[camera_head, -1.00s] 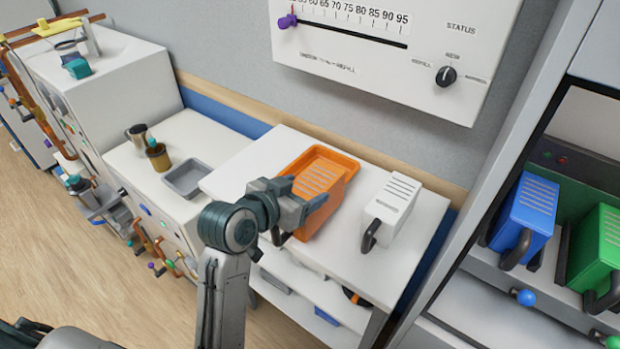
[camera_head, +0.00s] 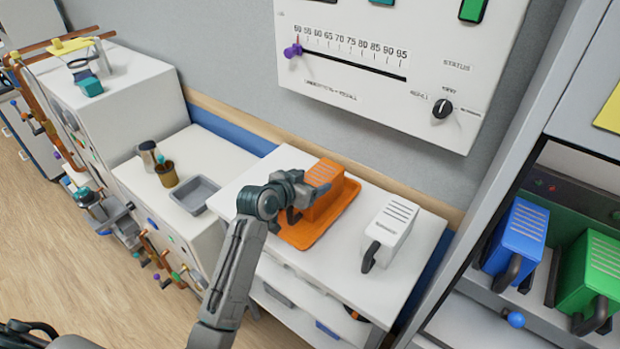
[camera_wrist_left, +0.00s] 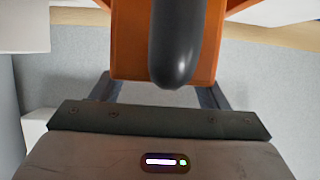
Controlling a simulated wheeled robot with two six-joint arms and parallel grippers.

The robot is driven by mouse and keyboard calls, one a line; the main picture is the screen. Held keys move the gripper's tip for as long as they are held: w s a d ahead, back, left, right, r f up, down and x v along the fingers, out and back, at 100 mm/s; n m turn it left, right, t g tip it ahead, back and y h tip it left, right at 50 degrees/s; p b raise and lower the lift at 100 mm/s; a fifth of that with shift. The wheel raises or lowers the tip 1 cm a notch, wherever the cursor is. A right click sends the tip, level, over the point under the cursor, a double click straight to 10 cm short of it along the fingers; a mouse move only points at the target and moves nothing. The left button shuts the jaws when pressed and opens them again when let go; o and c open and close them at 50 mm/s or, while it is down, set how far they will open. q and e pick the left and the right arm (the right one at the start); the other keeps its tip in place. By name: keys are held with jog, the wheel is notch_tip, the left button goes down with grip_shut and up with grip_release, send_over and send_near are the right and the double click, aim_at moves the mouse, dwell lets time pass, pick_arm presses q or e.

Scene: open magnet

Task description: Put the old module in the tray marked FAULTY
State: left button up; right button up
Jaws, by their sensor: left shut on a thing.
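An orange module (camera_head: 322,190) with pale slots on top and a dark handle is at the orange tray (camera_head: 305,238) on the white bench. My left gripper (camera_head: 308,195) is shut on the module, which covers the tray's back part. I cannot tell whether the module touches the tray floor. In the left wrist view the module's orange body (camera_wrist_left: 130,50) and dark rounded handle (camera_wrist_left: 175,50) are close up. No FAULTY marking is readable on the tray. My right gripper is out of view.
A white module (camera_head: 388,232) with a dark handle stands right of the tray on the bench (camera_head: 415,262). A grey tray (camera_head: 195,194) and cups are on the left cabinet. Blue (camera_head: 520,240) and green (camera_head: 590,275) modules sit in the rack at right.

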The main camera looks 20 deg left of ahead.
pick_arm(q)
jog(key=shift+f, duration=0.1)
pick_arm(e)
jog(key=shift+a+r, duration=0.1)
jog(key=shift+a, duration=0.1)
pick_arm(q)
jog(key=o, duration=1.7)
jog(key=shift+f, duration=0.15)
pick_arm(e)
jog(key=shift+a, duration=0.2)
